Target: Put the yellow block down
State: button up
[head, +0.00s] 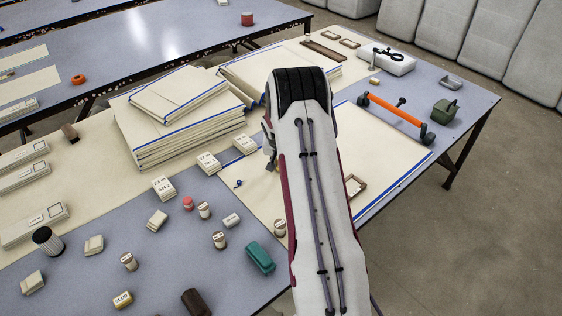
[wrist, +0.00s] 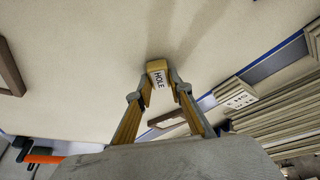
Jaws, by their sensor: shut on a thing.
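In the wrist view, a small yellow block (wrist: 155,67) with a white label reading "HOLE" sits between the fingertips of my gripper (wrist: 158,86). The gripper is shut on it. Below it spreads the cream cloth (wrist: 80,60), which also lies flat with a blue edge in the head view (head: 390,160). I cannot tell whether the block touches the cloth. In the head view my arm hides the block and most of the gripper.
Stacked folded cloths (head: 180,125) stand left of my arm. A wooden frame (head: 355,186) lies on the cloth just right of my arm. An orange-handled tool (head: 395,110) lies farther right. Several small labelled blocks and a teal object (head: 260,257) occupy the near table. Open cloth shows right of my arm.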

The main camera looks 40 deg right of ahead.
jog(key=shift+f, duration=0.15)
jog(key=o, duration=0.9)
jog(key=shift+r, duration=0.5)
jog(key=shift+v, duration=5.7)
jog(key=shift+a, duration=0.1)
